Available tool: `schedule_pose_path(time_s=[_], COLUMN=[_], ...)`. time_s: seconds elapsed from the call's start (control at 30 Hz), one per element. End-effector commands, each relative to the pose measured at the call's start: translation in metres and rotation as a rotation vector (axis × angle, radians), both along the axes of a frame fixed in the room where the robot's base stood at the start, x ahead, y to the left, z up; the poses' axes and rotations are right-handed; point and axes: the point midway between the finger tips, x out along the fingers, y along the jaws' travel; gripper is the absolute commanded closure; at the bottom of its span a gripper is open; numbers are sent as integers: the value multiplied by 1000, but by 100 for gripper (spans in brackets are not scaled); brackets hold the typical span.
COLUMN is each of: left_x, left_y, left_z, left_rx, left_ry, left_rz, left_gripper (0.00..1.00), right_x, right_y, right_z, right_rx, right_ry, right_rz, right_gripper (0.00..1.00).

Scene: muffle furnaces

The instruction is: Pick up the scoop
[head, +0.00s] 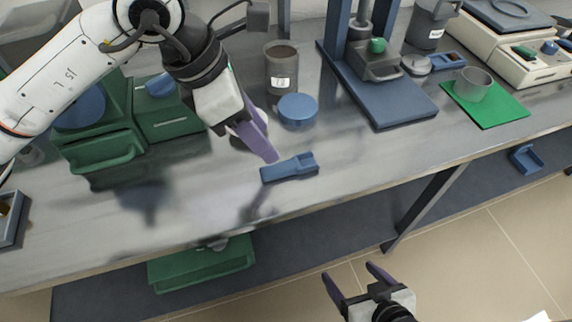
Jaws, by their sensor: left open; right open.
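The blue scoop (289,168) lies flat on the grey bench top near its front edge, its wider open end toward the right. My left gripper (268,158) hangs from the upper left with its purple fingers pointing down, the tips close to the scoop's left end. One finger largely hides the other; I cannot tell whether the tips touch the scoop. My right gripper (351,276) is open and empty, over the floor in front of the bench, apart from the scoop.
A grey labelled container (281,68) and a round blue lid (298,109) stand behind the scoop. Green furnaces (165,105) stand at left, a blue press (385,105) behind right. A cup (472,84) stands on a green mat (506,109). Bench right of the scoop is clear.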

Motion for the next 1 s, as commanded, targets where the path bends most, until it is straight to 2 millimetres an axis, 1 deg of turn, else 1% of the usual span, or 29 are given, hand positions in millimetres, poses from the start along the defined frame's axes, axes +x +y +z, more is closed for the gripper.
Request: schedule_pose_path(time_s=[0.03,0.13,0.23,0.37,0.57,0.6,0.7,0.8,0.97,1.0], left_x=[0,1,3,4,7,8,10,10,10,10], left_y=[-4,-9,-14,-17,-29,-31,-34,-36,-36,-36], left_z=[-8,-22,-32,-39,-65,-71,-80,-84,-84,-84], left_rx=[0,-1,-2,-2,-3,-3,-2,-3,-2,-2], left_ry=[5,4,3,2,5,5,3,2,0,0], left_rz=[-2,-3,-2,-2,-3,-3,-2,-2,-3,-3], left_gripper=[56,56,56,56,56,56,56,56,56,60], right_x=[0,1,1,2,2,2,1,1,1,1], right_y=[0,0,0,-1,-2,-2,-3,-3,-3,-3], right_z=[1,4,5,6,10,9,7,6,6,6], right_rx=[0,2,2,2,4,3,2,2,1,1], right_ry=[-1,-4,-6,-9,-12,-11,-7,-5,-5,-5], right_rz=[0,-1,-3,-5,-7,-9,-9,-10,-10,-10], right_gripper=[21,21,21,21,21,21,21,21,21,21])
